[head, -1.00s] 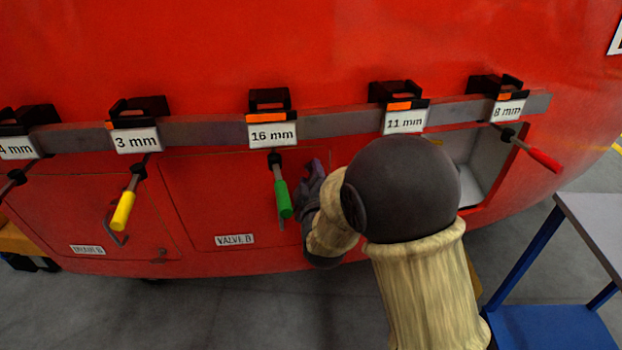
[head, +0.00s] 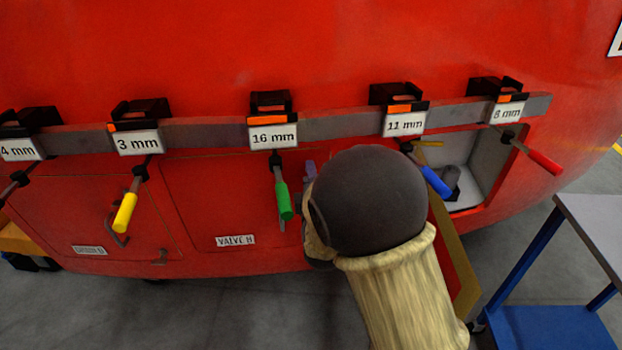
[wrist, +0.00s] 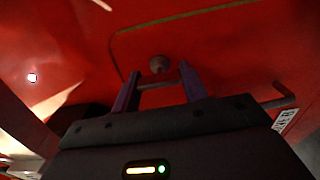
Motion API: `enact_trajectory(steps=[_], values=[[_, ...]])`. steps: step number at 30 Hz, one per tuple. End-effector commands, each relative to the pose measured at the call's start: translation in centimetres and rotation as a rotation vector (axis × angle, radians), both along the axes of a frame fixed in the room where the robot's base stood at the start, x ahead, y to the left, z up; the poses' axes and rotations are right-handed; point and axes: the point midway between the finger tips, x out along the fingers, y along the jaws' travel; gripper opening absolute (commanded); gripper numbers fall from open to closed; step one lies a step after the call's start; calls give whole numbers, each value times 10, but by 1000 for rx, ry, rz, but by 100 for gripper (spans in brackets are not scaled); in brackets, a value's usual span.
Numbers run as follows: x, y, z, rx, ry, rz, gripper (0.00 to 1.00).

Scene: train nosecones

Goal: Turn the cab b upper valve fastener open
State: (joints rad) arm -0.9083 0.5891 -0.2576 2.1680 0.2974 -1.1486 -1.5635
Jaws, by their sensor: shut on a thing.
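The red valve B panel (head: 225,190) is shut, with a white label (head: 235,240) at its lower edge. In the wrist view a dark line outlines the panel (wrist: 235,75). The upper valve fastener, with a round brownish knob (wrist: 158,63) and a crossbar (wrist: 160,84), sits on it between my fingertips. My gripper (wrist: 159,80) is shut on the fastener, its purple fingers on either side of the crossbar. In the head view only a bit of my gripper (head: 309,172) shows at the panel's right; my arm hides the fastener there.
A grey rail (head: 345,122) carries black holders with size labels. Tools with green (head: 284,200), yellow (head: 125,212), blue (head: 436,181) and red (head: 544,160) handles hang below it. An open compartment (head: 487,165) is at right. A blue-framed table (head: 590,235) stands front right.

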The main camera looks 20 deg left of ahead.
Motion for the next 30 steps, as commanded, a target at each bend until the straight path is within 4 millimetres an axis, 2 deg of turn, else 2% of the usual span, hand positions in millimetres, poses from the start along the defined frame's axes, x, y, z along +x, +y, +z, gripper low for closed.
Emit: enact_trajectory(steps=[7,8,11,23,30], values=[[0,0,0,-2,-1,2,21],[0,0,0,-2,-1,2,48],[0,0,0,-1,0,2,65],[-5,-2,0,0,1,2,65],[-35,-14,-1,-1,2,4,65]])
